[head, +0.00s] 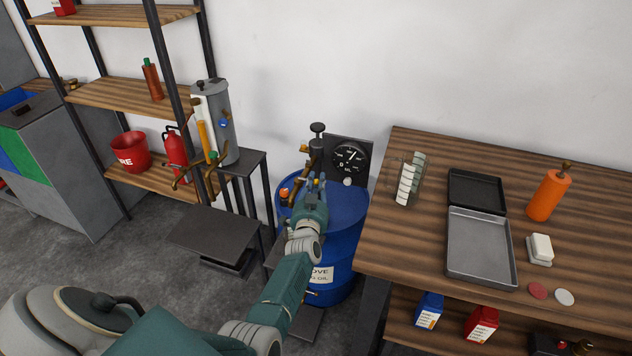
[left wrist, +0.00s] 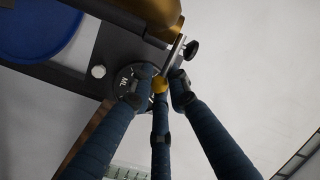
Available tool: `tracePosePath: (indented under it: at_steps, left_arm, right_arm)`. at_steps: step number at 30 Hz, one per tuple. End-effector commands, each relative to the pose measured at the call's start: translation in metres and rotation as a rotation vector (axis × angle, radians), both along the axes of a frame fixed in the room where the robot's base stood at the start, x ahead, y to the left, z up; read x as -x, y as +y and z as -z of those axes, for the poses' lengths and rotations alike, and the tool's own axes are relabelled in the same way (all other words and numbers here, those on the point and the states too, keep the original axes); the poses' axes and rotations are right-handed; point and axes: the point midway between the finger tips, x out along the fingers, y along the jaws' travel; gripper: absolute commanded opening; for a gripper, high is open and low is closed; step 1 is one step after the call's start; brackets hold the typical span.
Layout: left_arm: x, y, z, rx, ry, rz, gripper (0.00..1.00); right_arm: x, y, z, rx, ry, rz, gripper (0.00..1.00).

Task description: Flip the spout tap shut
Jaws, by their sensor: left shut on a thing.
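A dark hand pump with a black knob (head: 318,128) rises from a blue drum (head: 340,255), beside a round dial (head: 351,157). My left gripper (head: 316,182) is over the drum at the pump and hides most of the tap. In the left wrist view a brass spout body (left wrist: 150,10) shows at the top, with a thin metal tap lever (left wrist: 172,60) coming down from it. My left fingers (left wrist: 160,82) are closed around the lever's end, near a small brass ball (left wrist: 160,84). My right gripper is not in view.
A wooden bench (head: 385,240) stands close right of the drum, with a rack (head: 408,180), an open tray (head: 480,248) and an orange bottle (head: 548,196). A grey dispenser (head: 222,120) stands on a black stand at the left, before shelves (head: 125,92).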

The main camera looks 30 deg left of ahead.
Motion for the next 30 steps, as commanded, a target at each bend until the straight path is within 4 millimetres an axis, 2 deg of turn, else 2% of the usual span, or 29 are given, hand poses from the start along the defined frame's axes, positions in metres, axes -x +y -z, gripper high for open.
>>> tracePosePath:
  at_steps: [4,5,7,19,30]
  left_arm:
    - [0.000,0.002,-0.002,0.001,-0.006,-0.002,0.00]
    - [0.000,0.002,-0.002,0.001,-0.006,-0.002,0.20]
    - [0.000,0.002,-0.002,0.001,-0.006,-0.002,0.33]
    - [0.006,-0.004,0.000,0.003,-0.002,0.001,0.33]
    - [0.055,-0.026,0.001,0.002,-0.002,-0.001,0.33]
  right_arm:
    - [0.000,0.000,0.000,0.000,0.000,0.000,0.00]
    - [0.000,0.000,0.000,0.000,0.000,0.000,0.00]
    - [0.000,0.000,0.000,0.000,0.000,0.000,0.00]
    - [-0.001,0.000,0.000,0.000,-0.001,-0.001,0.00]
    - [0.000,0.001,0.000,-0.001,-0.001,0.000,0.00]
